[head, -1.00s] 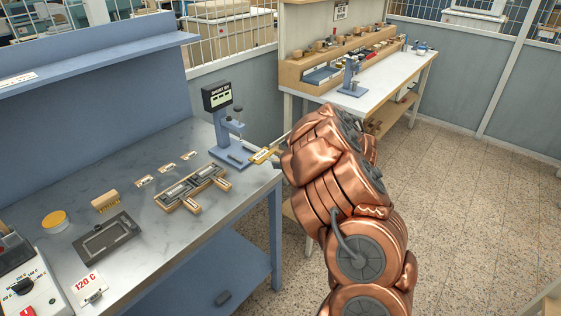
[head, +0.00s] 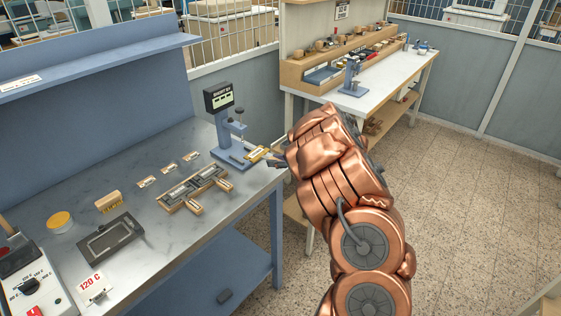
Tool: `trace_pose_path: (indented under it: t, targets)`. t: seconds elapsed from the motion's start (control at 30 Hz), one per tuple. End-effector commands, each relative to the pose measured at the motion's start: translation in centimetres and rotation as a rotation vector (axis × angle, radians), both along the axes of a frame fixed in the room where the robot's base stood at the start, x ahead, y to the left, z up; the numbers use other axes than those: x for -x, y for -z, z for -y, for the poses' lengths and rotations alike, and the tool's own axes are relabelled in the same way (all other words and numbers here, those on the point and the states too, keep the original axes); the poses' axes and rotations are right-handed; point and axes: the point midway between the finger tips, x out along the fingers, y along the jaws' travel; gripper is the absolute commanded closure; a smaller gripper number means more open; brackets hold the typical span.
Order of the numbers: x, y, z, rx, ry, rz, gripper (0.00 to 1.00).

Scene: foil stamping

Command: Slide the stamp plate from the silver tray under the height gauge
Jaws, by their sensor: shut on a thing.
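The height gauge (head: 222,132) is a blue stand with a dark display, at the right end of the bench. My gripper (head: 270,158) is at the bench's right edge, just right of the gauge, and is shut on a small yellow-and-white plate (head: 257,154), which I take for the stamp plate. The plate reaches over the right part of the gauge's base; I cannot tell whether it touches the base or is under the probe. My arm hides part of the gripper. I cannot tell which thing is the silver tray.
A wooden rack with grey strips (head: 185,195) lies left of the gauge, with small labelled plates (head: 168,169) behind it. A wooden block (head: 108,202), a yellow round lid (head: 60,221), a dark grey frame (head: 111,239) and a control box (head: 35,285) stand farther left.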

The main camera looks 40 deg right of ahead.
Motion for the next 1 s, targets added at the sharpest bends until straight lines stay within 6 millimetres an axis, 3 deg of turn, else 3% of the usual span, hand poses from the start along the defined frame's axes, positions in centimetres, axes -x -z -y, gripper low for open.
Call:
trace_pose_path:
  t: [1.0]
  targets:
    - [-6.2,0.4,-1.5,-0.003,-0.001,0.000,1.00]
